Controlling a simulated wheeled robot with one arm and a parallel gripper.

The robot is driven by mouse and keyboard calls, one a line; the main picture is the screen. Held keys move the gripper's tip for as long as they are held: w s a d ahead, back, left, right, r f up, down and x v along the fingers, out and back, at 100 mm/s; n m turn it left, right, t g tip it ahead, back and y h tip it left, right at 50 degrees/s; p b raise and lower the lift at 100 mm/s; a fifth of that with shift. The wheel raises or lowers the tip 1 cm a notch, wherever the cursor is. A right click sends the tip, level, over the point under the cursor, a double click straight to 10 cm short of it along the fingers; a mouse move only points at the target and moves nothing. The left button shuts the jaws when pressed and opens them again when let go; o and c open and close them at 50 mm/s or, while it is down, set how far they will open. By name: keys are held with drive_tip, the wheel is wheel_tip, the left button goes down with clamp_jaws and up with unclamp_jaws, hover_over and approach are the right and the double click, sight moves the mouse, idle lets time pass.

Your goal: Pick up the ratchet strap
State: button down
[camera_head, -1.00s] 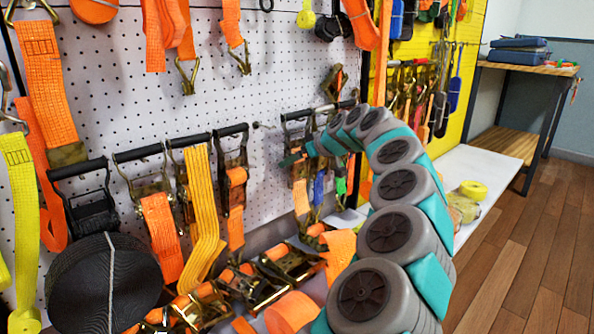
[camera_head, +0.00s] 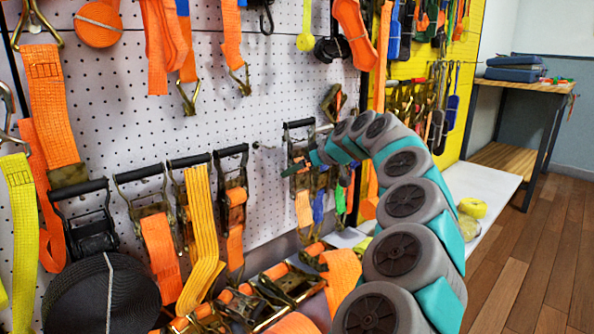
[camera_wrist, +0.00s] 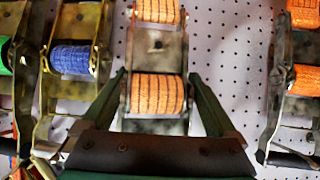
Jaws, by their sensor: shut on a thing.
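The ratchet strap (camera_head: 304,204) hangs on the white pegboard, with a dark handle, a metal frame and orange webbing. In the wrist view its metal frame and orange webbing rolls (camera_wrist: 157,94) fill the middle. My gripper (camera_wrist: 158,84) has one dark green finger on each side of the frame and is shut on it. In the head view my gripper (camera_head: 306,163) is small and dark at the strap, at the end of my curved arm. The exact finger contact is too small to tell there.
Ratchets with blue webbing (camera_wrist: 70,58) and orange webbing (camera_wrist: 306,80) hang close on either side. More orange straps (camera_head: 162,255) and a black roll (camera_head: 100,295) are at left. Ratchets (camera_head: 285,285) lie below. A wooden bench (camera_head: 515,85) stands at far right, beside open floor.

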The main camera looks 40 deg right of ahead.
drive_tip(key=s+a+r, duration=0.1)
drive_tip(key=s+a, duration=0.1)
drive_tip(key=s, duration=1.2)
drive_tip(key=shift+r, duration=0.35)
drive_tip(key=shift+s, duration=0.1)
drive_tip(key=shift+w+a+f+p, duration=0.8)
drive_tip(key=shift+w+a+p, duration=0.6)
drive_tip(key=shift+w, duration=1.1)
drive_tip(key=shift+w+a+f+p, duration=0.75)
drive_tip(key=shift+w+a+p, duration=0.7)
drive_tip(key=shift+w, duration=1)
drive_tip(key=shift+w+a+f+p, duration=0.95)
drive_tip(key=shift+w+p, duration=0.7)
drive_tip(key=shift+w, duration=0.85)
drive_tip(key=shift+a+r, duration=0.1)
drive_tip(key=shift+a, duration=0.05)
